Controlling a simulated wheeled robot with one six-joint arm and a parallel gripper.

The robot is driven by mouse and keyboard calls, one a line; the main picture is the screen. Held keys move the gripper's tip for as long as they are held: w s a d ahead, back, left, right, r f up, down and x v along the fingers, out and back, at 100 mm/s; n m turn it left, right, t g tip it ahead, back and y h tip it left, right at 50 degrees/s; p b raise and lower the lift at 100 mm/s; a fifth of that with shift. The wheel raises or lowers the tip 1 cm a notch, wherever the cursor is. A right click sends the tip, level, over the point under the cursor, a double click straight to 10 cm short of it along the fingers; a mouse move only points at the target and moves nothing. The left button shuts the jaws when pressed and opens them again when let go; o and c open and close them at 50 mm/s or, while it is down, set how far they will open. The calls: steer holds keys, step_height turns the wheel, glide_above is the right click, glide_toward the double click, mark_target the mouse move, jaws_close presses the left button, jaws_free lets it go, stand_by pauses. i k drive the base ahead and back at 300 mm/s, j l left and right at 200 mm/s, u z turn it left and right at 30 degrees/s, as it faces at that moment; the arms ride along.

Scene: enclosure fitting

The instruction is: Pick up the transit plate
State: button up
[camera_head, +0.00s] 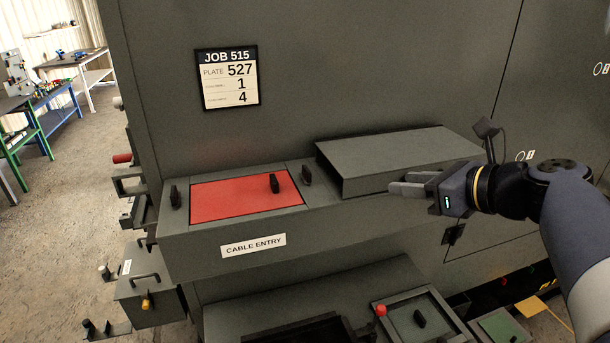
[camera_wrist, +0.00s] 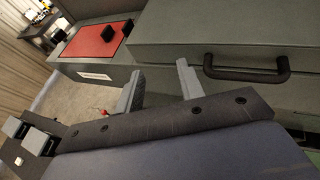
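A red plate (camera_head: 235,197), which I take to be the transit plate, lies flat in the frame of the ledge labelled CABLE ENTRY. It has a black upright knob (camera_head: 274,183) on its right part. The red plate also shows in the wrist view (camera_wrist: 92,42), at the upper left. My gripper (camera_head: 402,183) is in front of the grey box on the ledge, to the right of the red plate and apart from it. In the wrist view its two fingers (camera_wrist: 158,80) stand apart with nothing between them.
A grey box-like cover (camera_head: 400,155) stands on the ledge right of the red plate; the wrist view shows a black bar handle (camera_wrist: 247,70). Black clips (camera_head: 306,175) flank the plate. Below is a tray with a red knob (camera_head: 381,310). A JOB 515 sign (camera_head: 227,78) hangs above.

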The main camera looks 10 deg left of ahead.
mark_target(215, 201)
steer(key=j+z, duration=0.15)
steer(key=j, duration=0.25)
steer(key=k+j+z, duration=0.15)
steer(key=j, duration=0.2)
steer(key=j+z, duration=0.15)
steer(key=j, duration=0.25)
steer(key=k+j+z, duration=0.15)
steer(key=j, duration=0.2)
steer(key=k+j+z, duration=0.15)
steer(key=j, duration=0.2)
